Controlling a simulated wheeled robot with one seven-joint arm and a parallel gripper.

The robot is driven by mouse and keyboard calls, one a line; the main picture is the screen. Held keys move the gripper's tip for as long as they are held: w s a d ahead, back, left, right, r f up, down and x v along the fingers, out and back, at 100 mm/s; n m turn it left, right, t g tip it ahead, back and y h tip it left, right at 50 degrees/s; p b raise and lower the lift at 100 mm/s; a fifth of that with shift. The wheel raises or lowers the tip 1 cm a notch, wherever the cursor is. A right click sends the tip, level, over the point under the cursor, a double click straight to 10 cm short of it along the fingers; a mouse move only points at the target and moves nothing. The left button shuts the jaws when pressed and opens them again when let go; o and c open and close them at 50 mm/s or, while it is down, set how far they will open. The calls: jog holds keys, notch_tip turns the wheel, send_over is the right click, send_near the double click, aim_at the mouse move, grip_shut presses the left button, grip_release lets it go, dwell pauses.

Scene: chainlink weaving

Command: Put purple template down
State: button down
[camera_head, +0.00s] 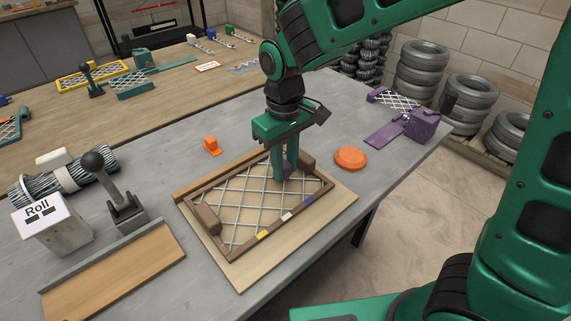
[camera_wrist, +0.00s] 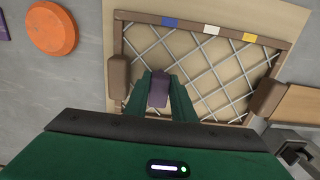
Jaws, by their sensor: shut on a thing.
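My gripper (camera_head: 281,176) is shut on a small purple piece (camera_head: 289,167), which I take to be the purple template. In the wrist view the purple piece (camera_wrist: 158,92) sits between the two green fingers (camera_wrist: 159,80). The gripper points down over the right part of a brown wooden frame (camera_head: 297,214) with wire chainlink mesh inside. I cannot tell whether the purple piece touches the mesh. The frame's edge carries blue, white and yellow marks, and the frame lies on a pale board (camera_head: 335,209).
An orange disc (camera_head: 350,158) lies right of the frame, and a small orange piece (camera_head: 211,146) behind it. Purple fixtures (camera_head: 421,124) stand at the table's right end. A lever (camera_head: 122,194) and a "Roll" block (camera_head: 52,224) stand left.

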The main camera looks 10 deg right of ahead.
jog(key=shift+f, duration=0.2)
jog(key=shift+f, duration=0.15)
jog(key=c, duration=1.5)
grip_release()
notch_tip(320, 180, up, 12)
jog(key=shift+r, duration=0.2)
